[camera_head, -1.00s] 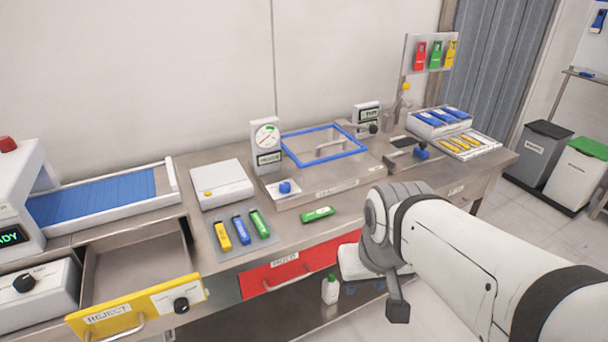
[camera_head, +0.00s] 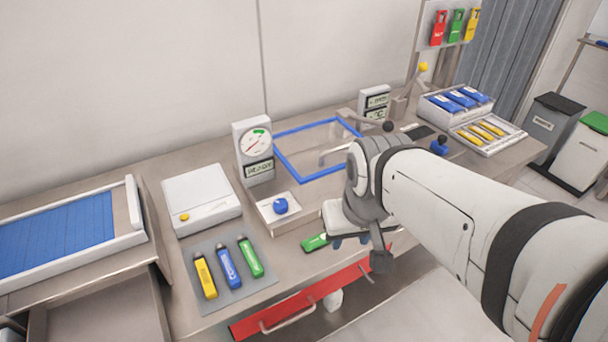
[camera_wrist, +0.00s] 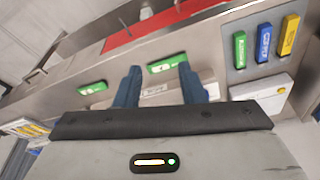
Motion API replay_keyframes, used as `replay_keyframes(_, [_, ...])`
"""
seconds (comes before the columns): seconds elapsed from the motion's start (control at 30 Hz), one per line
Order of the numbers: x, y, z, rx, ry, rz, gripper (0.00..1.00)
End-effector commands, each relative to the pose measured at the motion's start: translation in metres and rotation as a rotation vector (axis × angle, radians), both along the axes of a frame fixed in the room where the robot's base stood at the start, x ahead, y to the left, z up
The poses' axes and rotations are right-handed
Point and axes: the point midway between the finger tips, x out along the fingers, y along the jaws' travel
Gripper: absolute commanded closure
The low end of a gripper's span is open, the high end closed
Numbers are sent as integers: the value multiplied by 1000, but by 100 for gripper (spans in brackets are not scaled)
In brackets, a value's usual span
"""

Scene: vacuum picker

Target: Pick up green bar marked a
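Two green bars lie on the steel bench in the wrist view. One green bar (camera_wrist: 167,64) shows between and beyond my fingertips, its right end partly behind a finger. The other green bar (camera_wrist: 92,88) lies to the left. In the head view one loose green bar (camera_head: 313,242) shows, partly hidden by my gripper (camera_head: 349,240). A third green bar (camera_head: 250,256) lies on a grey mat and also shows in the wrist view (camera_wrist: 240,50). I cannot read which is marked a. My gripper (camera_wrist: 160,69) is open and empty, above the bench.
The grey mat (camera_head: 225,296) also holds a blue bar (camera_head: 228,268) and a yellow bar (camera_head: 205,276). A white box with a blue knob (camera_head: 281,206) and a dial gauge (camera_head: 253,147) stand behind. A red drawer (camera_head: 300,307) is at the bench front.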

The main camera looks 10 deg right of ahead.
Motion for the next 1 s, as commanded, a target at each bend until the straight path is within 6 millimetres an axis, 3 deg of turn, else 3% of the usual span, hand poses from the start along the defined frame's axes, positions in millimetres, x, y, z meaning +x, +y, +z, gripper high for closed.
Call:
replay_keyframes(0.23, [10, 0, 2, -3, 18, 15, 47])
replay_keyframes(0.47, [62, 2, -7, -18, 98, 103, 28])
replay_keyframes(0.6, [98, 3, -26, -26, 154, 166, 17])
replay_keyframes(0.8, [133, 4, -61, -32, 218, 243, 1])
replay_keyframes(1.0, [148, 5, -84, -33, 247, 282, 0])
